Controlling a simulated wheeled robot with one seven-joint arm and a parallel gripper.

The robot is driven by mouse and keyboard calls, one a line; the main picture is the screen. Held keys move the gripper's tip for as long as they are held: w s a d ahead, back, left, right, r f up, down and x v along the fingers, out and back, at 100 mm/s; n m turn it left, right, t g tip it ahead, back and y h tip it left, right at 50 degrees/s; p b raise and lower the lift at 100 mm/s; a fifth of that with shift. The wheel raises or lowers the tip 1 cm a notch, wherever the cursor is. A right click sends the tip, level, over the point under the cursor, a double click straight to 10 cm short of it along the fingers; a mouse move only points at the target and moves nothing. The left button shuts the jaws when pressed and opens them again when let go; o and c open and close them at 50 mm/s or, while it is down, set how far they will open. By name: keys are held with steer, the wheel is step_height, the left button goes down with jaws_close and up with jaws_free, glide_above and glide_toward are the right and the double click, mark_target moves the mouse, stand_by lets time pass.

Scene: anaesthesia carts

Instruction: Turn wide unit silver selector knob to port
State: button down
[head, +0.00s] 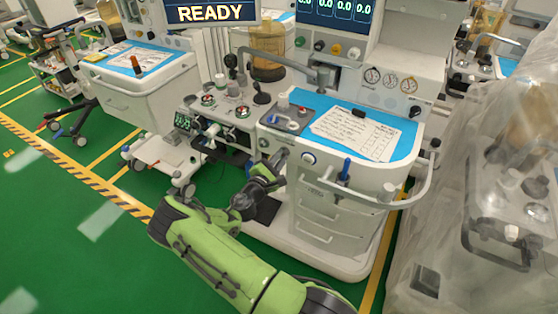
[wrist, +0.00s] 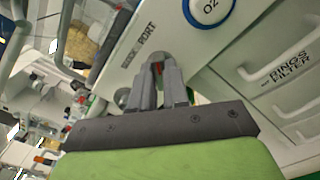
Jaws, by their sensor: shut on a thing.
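The silver selector knob (wrist: 158,56) sits on the white front panel of the wide unit (head: 345,185), beside the printed word PORT. In the wrist view my gripper (wrist: 159,72) has its two grey fingers closed around the knob, one on each side. A small red mark shows between the fingertips. The fingers hide much of the knob, so I cannot tell its exact setting. In the head view my gripper (head: 278,162) reaches the left front corner of the unit, and the knob is too small and covered to make out.
A round blue-ringed O2 port (wrist: 209,8) is close to the right of the knob, and drawers (head: 330,215) lie below. A white side rail (head: 425,180) curves around the unit's right. A plastic-covered cart (head: 480,190) stands at right. Green floor is open at left.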

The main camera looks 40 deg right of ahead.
steer(key=shift+f+m, duration=0.1)
steer(key=shift+m, duration=0.3)
steer(key=c, duration=1.1)
jaws_free()
steer(key=shift+a, duration=0.1)
steer(key=p+v, duration=0.2)
steer(key=v, duration=1.3)
steer(key=shift+s+a, duration=0.1)
steer(key=shift+a, duration=0.2)
